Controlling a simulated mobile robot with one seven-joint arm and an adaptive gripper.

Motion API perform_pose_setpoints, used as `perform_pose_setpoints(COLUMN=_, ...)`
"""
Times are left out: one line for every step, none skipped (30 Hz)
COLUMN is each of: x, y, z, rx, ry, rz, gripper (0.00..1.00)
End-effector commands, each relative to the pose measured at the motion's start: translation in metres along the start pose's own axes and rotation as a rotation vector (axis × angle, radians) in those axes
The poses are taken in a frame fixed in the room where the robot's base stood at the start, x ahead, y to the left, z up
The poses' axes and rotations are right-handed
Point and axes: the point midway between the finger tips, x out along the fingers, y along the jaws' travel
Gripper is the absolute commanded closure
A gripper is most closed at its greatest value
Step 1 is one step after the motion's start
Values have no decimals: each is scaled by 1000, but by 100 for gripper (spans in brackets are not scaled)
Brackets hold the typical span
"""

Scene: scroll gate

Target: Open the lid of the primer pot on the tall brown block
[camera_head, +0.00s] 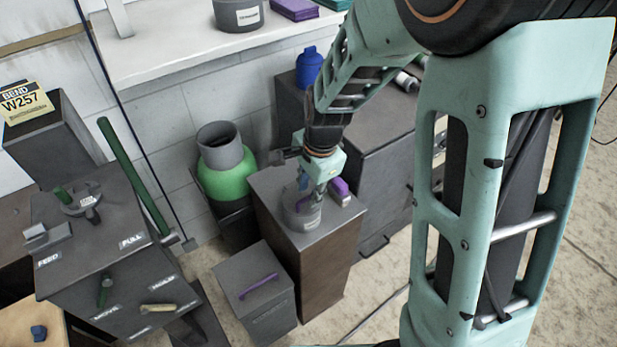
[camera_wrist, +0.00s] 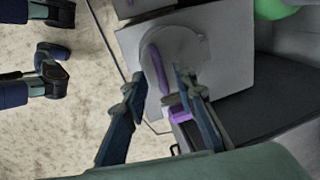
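The tall brown block (camera_head: 325,270) stands in the middle of the head view, with a grey top. The primer pot (camera_head: 302,215) is a round grey pot on that top. In the wrist view its round grey lid (camera_wrist: 188,45) lies flat and looks closed, with a purple bar handle (camera_wrist: 157,66). My gripper (camera_head: 311,192) points down right over the pot. In the wrist view my gripper (camera_wrist: 160,78) is open, with one finger on each side of the handle's near end. Whether a finger touches the handle I cannot tell.
A small purple-and-grey piece (camera_head: 340,190) sits beside the pot on the block. A lower grey box (camera_head: 257,290) with a purple handle stands in front. A green bottle (camera_head: 227,175) stands behind to the left, and a dark cabinet (camera_head: 375,150) behind to the right.

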Motion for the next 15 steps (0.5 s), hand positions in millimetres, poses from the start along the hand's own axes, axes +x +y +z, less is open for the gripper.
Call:
perform_pose_setpoints(x=5, y=0, z=0, rx=0, ry=0, rz=0, gripper=74)
perform_pose_setpoints(x=7, y=0, z=0, rx=0, ry=0, rz=1, gripper=74)
perform_pose_setpoints(x=9, y=0, z=0, rx=0, ry=0, rz=1, gripper=74)
perform_pose_setpoints(x=10, y=0, z=0, rx=0, ry=0, rz=1, gripper=74)
perform_pose_setpoints(x=11, y=0, z=0, rx=0, ry=0, rz=0, gripper=74)
perform_pose_setpoints(x=12, y=0, z=0, rx=0, ry=0, rz=-1, gripper=74)
perform_pose_setpoints(x=12, y=0, z=0, rx=0, ry=0, rz=-1, gripper=74)
perform_pose_setpoints(x=12, y=0, z=0, rx=0, ry=0, rz=-1, gripper=74)
perform_pose_setpoints(x=12, y=0, z=0, rx=0, ry=0, rz=-2, gripper=74)
perform_pose_setpoints(x=12, y=0, z=0, rx=0, ry=0, rz=-2, gripper=74)
perform_pose_setpoints(x=12, y=0, z=0, rx=0, ry=0, rz=-2, gripper=74)
perform_pose_setpoints(x=12, y=0, z=0, rx=0, ry=0, rz=-2, gripper=74)
perform_pose_setpoints(x=12, y=0, z=0, rx=0, ry=0, rz=-1, gripper=74)
perform_pose_setpoints(x=12, y=0, z=0, rx=0, ry=0, rz=-1, gripper=75)
perform_pose_setpoints(x=12, y=0, z=0, rx=0, ry=0, rz=-1, gripper=80)
